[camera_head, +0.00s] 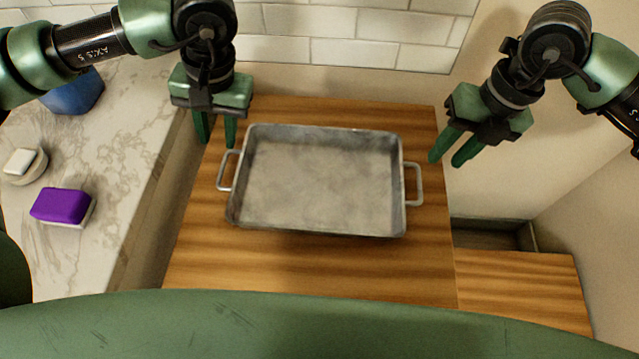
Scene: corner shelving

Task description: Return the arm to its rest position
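My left gripper (215,139) points down above the left back edge of the wooden shelf top. Its two green fingers are a little apart with nothing between them. It is close to the back left corner of the metal roasting pan and looks clear of the left handle. My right gripper (447,156) hangs right of the pan, beyond the right handle. Its fingers are apart and empty. The grey metal pan (318,185) lies flat on the wooden top (310,270), with a handle at each side. It looks empty.
A marble counter (115,160) on the left holds a purple sponge (60,205), a small dish with a white bar (22,163) and a blue pot (75,93). A lower wooden surface (520,285) is at right. A tiled wall (345,30) stands behind.

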